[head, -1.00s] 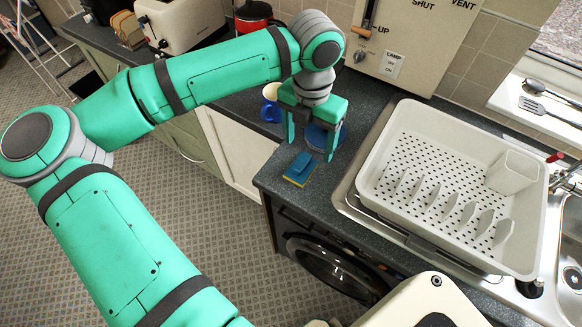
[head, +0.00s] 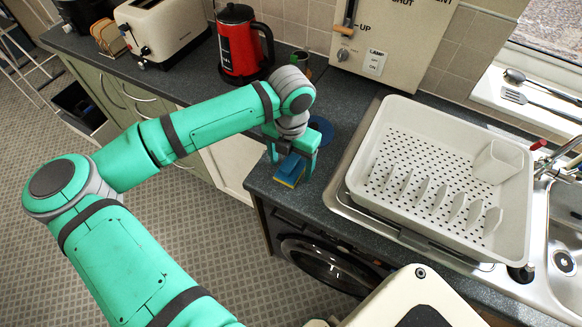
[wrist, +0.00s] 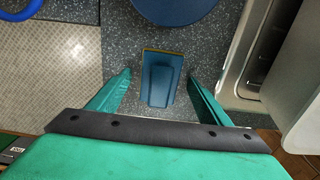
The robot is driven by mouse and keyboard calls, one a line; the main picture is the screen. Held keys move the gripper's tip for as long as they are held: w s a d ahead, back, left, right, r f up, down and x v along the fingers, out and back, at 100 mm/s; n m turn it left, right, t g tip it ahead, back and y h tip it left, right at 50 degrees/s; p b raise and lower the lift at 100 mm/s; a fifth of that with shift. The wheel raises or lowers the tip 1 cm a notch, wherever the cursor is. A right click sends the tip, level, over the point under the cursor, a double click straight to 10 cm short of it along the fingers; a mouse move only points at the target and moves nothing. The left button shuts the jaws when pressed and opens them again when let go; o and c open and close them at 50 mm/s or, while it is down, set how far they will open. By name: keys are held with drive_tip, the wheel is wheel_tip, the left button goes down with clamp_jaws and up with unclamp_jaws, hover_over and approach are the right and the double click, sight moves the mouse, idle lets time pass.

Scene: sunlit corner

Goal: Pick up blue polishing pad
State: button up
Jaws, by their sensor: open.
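The blue polishing pad (head: 291,168), blue on top with a yellow layer below, is at the counter's front corner in the head view. In the wrist view the pad (wrist: 161,79) shows its raised blue middle and a thin yellow edge. My gripper (head: 291,158) is open and points down at the pad. In the wrist view the pad lies between the two fingers of my gripper (wrist: 160,76), with a gap on each side. I cannot tell how far the fingertips are above the counter.
A round blue dish (head: 322,129) is just behind the pad. A white dish rack (head: 352,175) stands to the right by the sink (head: 566,262). A red kettle (head: 238,45) and a toaster (head: 163,30) stand at the back left. The counter's front edge is close.

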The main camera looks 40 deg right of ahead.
sight(291, 164)
drive_tip(key=shift+f, duration=0.2)
drive_tip(key=c, duration=1.3)
drive_tip(key=shift+o, duration=0.2)
drive_tip(key=shift+r, duration=0.15)
drive_tip(key=shift+r, duration=0.2)
drive_tip(key=r, duration=0.3)
drive_tip(key=shift+s+a+r, duration=0.15)
drive_tip(key=shift+s, duration=0.05)
drive_tip(key=s+a+r, duration=0.7)
drive_tip(key=s+r, duration=0.2)
drive_tip(key=s, duration=0.2)
drive_tip(key=shift+s, duration=0.25)
